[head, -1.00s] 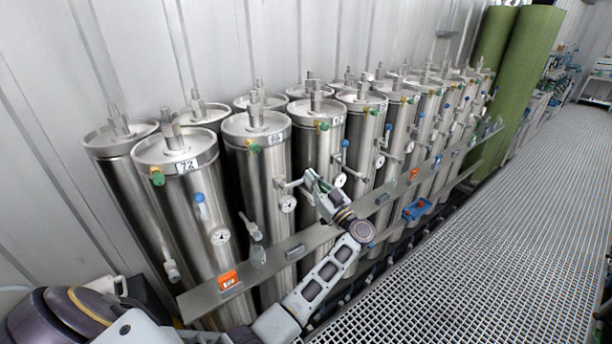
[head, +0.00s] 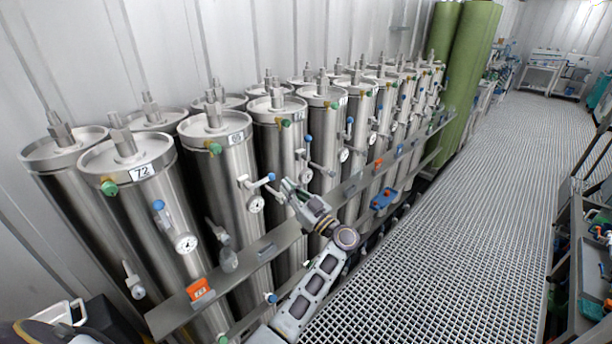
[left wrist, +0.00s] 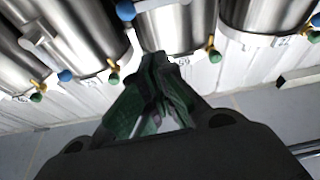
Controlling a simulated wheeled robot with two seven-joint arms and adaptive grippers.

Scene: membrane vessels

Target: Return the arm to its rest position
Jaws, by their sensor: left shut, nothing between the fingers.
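My left gripper (head: 287,186) is shut and empty in the head view. It is in front of the row of steel vessels, just right of a pressure gauge (head: 256,203) on the vessel marked 69 or similar; the label is too small to read surely. My left arm reaches up to it from the bottom. In the left wrist view, the gripper's dark green fingers (left wrist: 160,62) meet at their tips, with nothing between them. Steel vessels (left wrist: 172,28) show behind them. My right gripper is in neither view.
A metal rail (head: 225,270) runs along the vessels, with an orange item (head: 200,290) and a blue item (head: 382,199) on it. Green upright cylinders (head: 470,75) stand at the far end. The grated walkway (head: 450,240) is open. A shelf rack (head: 572,250) stands at right.

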